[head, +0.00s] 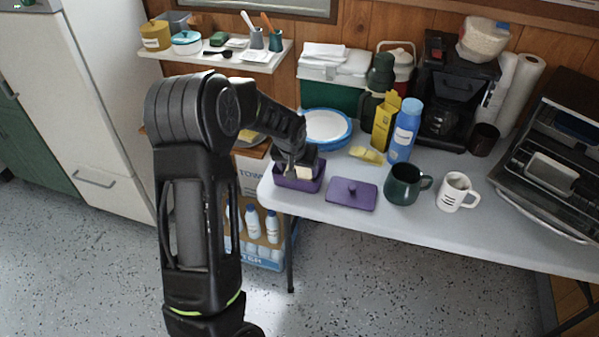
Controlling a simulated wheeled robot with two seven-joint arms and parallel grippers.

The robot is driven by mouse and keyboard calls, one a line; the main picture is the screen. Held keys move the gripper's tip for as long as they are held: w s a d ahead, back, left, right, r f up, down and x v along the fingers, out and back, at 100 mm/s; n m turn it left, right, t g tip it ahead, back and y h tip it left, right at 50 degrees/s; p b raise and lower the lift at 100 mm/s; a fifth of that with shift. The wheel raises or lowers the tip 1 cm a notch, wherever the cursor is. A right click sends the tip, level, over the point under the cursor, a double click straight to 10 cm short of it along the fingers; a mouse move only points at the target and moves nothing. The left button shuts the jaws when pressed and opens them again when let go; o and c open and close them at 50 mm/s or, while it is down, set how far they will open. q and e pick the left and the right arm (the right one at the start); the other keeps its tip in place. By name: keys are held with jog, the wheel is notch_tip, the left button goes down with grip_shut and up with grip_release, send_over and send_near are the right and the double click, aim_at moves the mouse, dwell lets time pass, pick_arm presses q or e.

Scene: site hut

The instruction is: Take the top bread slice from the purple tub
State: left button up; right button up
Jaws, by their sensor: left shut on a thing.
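The purple tub (299,185) stands at the left front corner of the table. Its purple lid (351,195) lies flat on the table to the right of it. My left gripper (297,170) reaches down into the tub's opening from above and is shut on a bread slice. A pale piece of the bread slice (305,173) shows at the fingertips, within the tub's rim. The gripper and wrist hide most of the tub's inside, so I cannot tell what else lies in it. My right gripper is out of view.
A dark green mug (405,184) and a white mug (457,192) stand right of the lid. A blue bottle (404,131), a yellow box (384,121) and a blue-rimmed plate (326,128) are behind. A wall shelf (216,57) hangs at upper left. The table's front edge is close.

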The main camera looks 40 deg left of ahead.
aim_at(299, 173)
pick_arm(q)
jog(key=shift+c, duration=0.6)
jog(key=shift+r, duration=0.1)
jog(key=shift+r, duration=0.25)
notch_tip(299, 173, up, 9)
jog(key=shift+r+b, duration=0.2)
jog(key=shift+b, duration=0.15)
